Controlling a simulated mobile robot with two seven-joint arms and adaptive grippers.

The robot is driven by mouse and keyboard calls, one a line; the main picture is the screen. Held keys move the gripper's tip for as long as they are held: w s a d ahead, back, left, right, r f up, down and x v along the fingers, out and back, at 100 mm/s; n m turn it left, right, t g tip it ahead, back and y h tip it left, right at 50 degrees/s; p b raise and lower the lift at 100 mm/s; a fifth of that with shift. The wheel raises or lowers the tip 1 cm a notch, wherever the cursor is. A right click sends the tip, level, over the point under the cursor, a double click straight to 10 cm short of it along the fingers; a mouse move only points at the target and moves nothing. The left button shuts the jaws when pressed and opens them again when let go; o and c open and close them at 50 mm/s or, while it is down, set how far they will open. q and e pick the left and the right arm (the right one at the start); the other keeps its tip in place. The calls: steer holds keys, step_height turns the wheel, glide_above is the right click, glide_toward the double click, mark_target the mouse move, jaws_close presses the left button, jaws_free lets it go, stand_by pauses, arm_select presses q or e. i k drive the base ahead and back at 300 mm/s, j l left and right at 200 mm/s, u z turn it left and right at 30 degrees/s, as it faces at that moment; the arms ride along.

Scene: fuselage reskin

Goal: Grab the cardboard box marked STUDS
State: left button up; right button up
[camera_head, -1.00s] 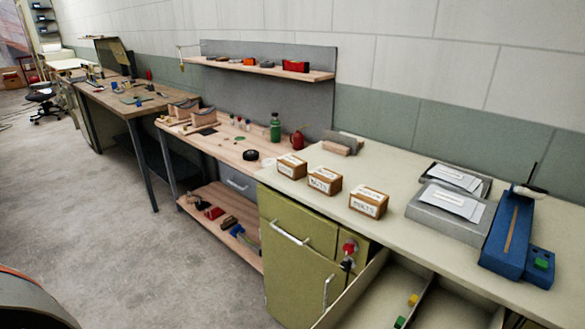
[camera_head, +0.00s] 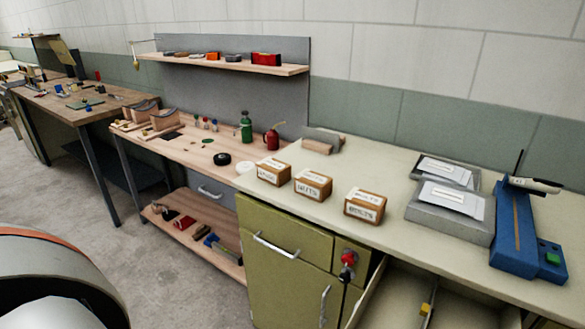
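Three small brown cardboard boxes with white labels stand in a row on the pale counter (camera_head: 400,245). They are the left box (camera_head: 273,173), the middle box (camera_head: 313,185) and the right box (camera_head: 364,206). Each label has dark lettering on the side facing me, too blurred to tell which one reads STUDS. The boxes stand apart from each other, upright, near the counter's front edge. Neither of my grippers is in view.
An open drawer (camera_head: 395,296) juts out below the counter's right part, beside the olive cabinet (camera_head: 285,285). Grey trays with papers (camera_head: 449,212) and a blue device (camera_head: 515,235) stand right of the boxes. A red oil can (camera_head: 272,138) and green bottle (camera_head: 246,128) stand on the wooden bench.

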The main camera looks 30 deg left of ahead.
mark_target(275, 173)
steer(key=j+z, duration=0.2)
steer(key=j, duration=0.3)
steer(key=j+z, duration=0.25)
steer(key=j, duration=0.25)
steer(key=j+z, duration=0.2)
steer(key=j, duration=0.25)
steer(key=j+z, duration=0.2)
steer(key=j, duration=0.3)
steer(key=k+j+z, duration=0.25)
steer(key=j, duration=0.2)
steer(key=j+z, duration=0.2)
steer(key=j, duration=0.25)
steer(key=k, duration=0.05)
